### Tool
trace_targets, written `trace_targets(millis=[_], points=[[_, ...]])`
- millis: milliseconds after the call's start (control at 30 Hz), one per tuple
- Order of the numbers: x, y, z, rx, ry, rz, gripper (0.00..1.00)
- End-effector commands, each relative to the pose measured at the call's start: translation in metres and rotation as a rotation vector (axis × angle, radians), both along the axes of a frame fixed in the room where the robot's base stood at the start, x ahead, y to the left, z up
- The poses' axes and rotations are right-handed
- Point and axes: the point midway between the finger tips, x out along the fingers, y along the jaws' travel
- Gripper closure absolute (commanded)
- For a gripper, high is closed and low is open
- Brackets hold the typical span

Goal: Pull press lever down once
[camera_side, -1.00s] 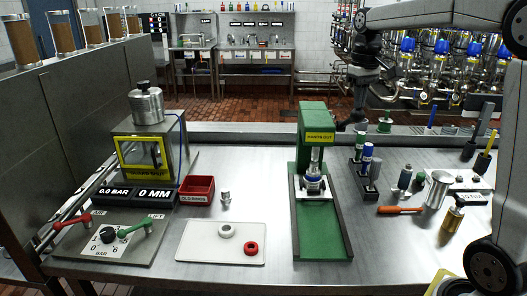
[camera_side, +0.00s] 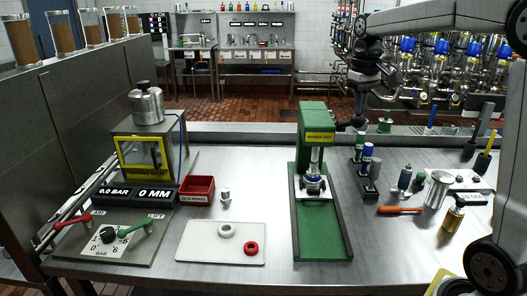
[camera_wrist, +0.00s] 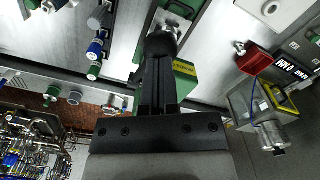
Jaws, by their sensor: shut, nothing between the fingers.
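The green press (camera_side: 314,122) stands upright on its long green base in the middle of the bench, with a yellow label on its head. A metal valve part (camera_side: 314,184) sits under its ram. The press lever's dark knob (camera_wrist: 161,43) appears right at my fingertips in the wrist view. My gripper (camera_wrist: 159,65) is shut with nothing between its fingers, at the right of the press head. In the side view my gripper (camera_side: 346,125) is dark and small against the lever, so I cannot tell whether they touch.
A rack with blue and green capped cylinders (camera_side: 368,165) stands close right of the press. An orange-handled screwdriver (camera_side: 400,210) lies further right. A white tray with rings (camera_side: 200,245) and a red bin (camera_side: 197,189) are left. Bare bench lies between the tray and press.

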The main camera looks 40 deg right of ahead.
Motion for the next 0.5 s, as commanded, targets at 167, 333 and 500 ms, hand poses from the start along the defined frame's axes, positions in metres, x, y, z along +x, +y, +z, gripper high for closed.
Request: trace_targets(millis=[167, 333, 500], points=[[-0.002, 0.002, -0.005, 0.001, 0.002, 0.0, 1.0], [-0.003, 0.003, -0.009, 0.0, 0.0, 0.0, 1.0], [-0.004, 0.004, -0.012, 0.0, 0.0, 0.0, 1.0]])
